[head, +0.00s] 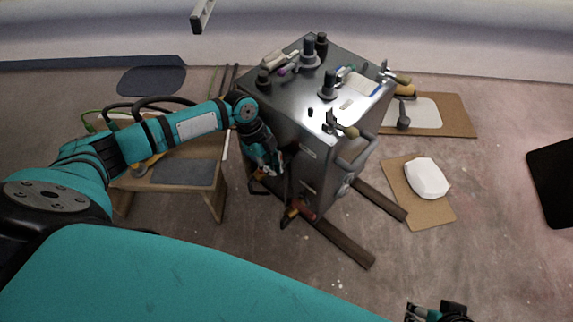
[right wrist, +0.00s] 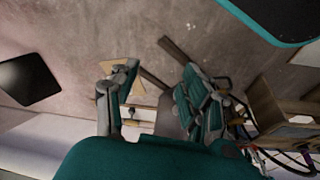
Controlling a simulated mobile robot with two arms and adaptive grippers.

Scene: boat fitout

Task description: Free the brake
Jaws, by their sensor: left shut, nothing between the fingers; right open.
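A grey metal cabinet (head: 285,110) stands in the middle of the head view, with tools on its top and a handle (head: 357,155) on its right side. A red and black part (head: 300,209) shows low at its front corner; I cannot tell for sure that it is the brake. My left gripper (head: 273,164) is shut and empty, beside the cabinet's left face, above and left of the red part. Whether it touches the cabinet is unclear. My right gripper (head: 436,312) is at the bottom edge, far from the cabinet; its spread fingers show in the right wrist view (right wrist: 152,90).
A low wooden bench (head: 205,190) with hoses stands left of the cabinet. Dark beams (head: 345,243) lie on the floor by its base. To the right are cardboard sheets (head: 433,212), a white block (head: 427,178) and a black panel (head: 555,180). The floor at lower right is mostly clear.

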